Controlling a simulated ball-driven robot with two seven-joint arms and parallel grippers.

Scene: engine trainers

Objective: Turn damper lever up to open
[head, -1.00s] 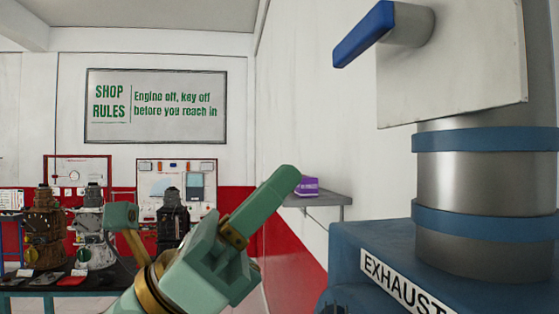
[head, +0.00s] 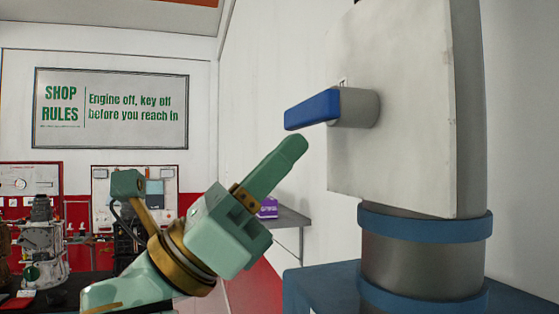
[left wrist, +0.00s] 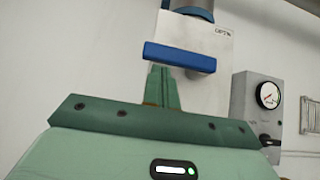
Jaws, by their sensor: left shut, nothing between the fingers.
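The damper lever (head: 313,109) is a blue bar on a grey round hub (head: 358,108), mounted on a pale square plate (head: 400,150) on the exhaust pipe. In the head view it points left, tilting slightly down. The lever also shows in the left wrist view (left wrist: 180,57), lying nearly level across the plate. My left gripper (head: 298,145) is green, shut and empty. Its tip is just below the lever's outer part in the head view; I cannot tell whether they touch. My right gripper is not in view.
The metal exhaust pipe (head: 410,262) has blue bands and stands on a blue base (head: 520,300). A gauge box (left wrist: 258,105) is on the right in the left wrist view. A grey shelf (head: 287,215) with a purple box (head: 267,208) is on the wall behind.

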